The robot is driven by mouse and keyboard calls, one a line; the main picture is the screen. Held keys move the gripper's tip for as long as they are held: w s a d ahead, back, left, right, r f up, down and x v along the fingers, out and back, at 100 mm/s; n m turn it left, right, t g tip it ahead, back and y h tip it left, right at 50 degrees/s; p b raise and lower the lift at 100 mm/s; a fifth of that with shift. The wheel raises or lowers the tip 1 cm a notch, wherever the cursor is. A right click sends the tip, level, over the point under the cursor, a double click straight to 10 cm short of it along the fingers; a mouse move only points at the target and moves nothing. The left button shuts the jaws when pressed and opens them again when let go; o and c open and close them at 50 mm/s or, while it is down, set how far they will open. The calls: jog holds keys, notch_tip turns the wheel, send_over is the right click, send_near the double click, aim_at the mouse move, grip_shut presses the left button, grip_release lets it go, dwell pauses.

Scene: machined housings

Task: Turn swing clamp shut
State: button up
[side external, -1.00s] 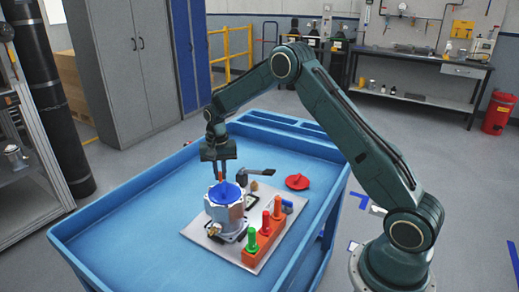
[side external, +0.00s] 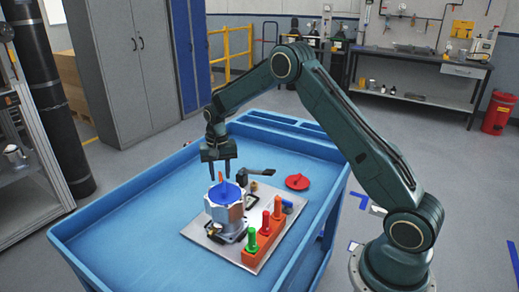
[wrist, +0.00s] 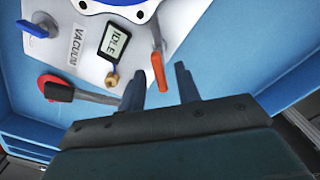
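The swing clamp shows in the wrist view as a metal arm with an orange handle (wrist: 159,72), standing beside the blue-rimmed housing. In the side view its orange handle (side external: 221,177) is a small upright piece behind the blue cap (side external: 225,193) on the grey metal housing (side external: 226,214). My gripper (side external: 219,178) points down above the handle, fingers spread. In the wrist view my gripper (wrist: 161,85) has the orange handle tip in line with the gap between its fingers. I see no finger touching it; the exact height between them is unclear.
The housing stands on a light plate (side external: 205,241) in a blue tray-topped cart (side external: 125,225). An orange block (side external: 264,243) holds green and red pegs. A black-handled tool (wrist: 78,92), a red disc (side external: 297,182), an IDLE display (wrist: 115,38) and a blue-handled valve (wrist: 35,29) are nearby.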

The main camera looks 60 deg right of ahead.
jog(key=shift+r, duration=0.1)
notch_tip(320, 180, up, 14)
dwell(0.7)
dwell(0.3)
